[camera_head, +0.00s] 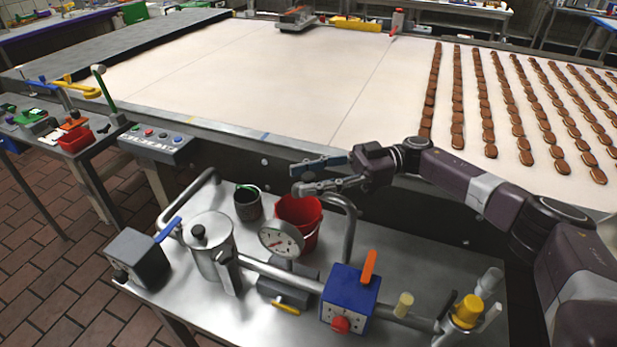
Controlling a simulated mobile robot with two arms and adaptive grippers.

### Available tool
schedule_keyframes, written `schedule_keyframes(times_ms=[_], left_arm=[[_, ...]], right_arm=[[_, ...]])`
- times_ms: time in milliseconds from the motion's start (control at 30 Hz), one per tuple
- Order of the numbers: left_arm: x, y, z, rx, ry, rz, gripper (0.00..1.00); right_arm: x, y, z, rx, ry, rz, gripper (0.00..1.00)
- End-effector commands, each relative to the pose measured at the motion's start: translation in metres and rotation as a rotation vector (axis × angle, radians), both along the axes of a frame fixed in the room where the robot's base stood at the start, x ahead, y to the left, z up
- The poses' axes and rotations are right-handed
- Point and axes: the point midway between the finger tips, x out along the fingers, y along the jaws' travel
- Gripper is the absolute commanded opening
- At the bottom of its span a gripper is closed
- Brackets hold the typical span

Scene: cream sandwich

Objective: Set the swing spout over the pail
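A red pail (309,240) stands upright on the steel cart, behind the round dial gauge. A curved grey pipe (349,232), which looks like the swing spout, rises right of the pail and arches left at its top. Its free end is partly hidden by the pail and my gripper, so I cannot tell whether it is over the pail's mouth. My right gripper (307,177) reaches in from the right just above the pail's rim and the pipe's top. Its two fingers are spread, with nothing visible between them. My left gripper is out of view.
The cart (405,270) carries a lidded steel pot (208,243), a dark cup (247,203), a gauge (282,240), a blue box (349,298) with an orange lever and yellow-capped fittings (467,311). Behind is a wide pale conveyor (250,85) with rows of brown biscuits at right.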

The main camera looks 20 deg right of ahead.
Motion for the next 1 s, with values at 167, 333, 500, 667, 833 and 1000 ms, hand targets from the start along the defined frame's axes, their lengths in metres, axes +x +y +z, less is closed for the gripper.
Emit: schedule_keyframes(times_ms=[167,333,500,667,833,1000], left_arm=[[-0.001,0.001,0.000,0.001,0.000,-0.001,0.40],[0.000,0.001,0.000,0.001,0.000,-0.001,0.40],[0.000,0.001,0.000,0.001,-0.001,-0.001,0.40],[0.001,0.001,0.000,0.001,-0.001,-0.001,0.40],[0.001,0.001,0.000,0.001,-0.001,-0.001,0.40],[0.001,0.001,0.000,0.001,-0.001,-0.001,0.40]], right_arm=[[0.001,-0.005,0.000,-0.001,0.000,-0.003,0.38],[0.002,-0.031,0.000,-0.001,0.000,-0.007,0.38],[0.003,-0.066,0.000,0.000,0.000,-0.006,0.38],[0.004,-0.093,0.000,0.000,0.000,-0.005,0.38],[0.004,-0.108,0.000,-0.001,-0.001,-0.002,0.38],[0.004,-0.117,0.000,0.000,0.000,0.000,0.38]])
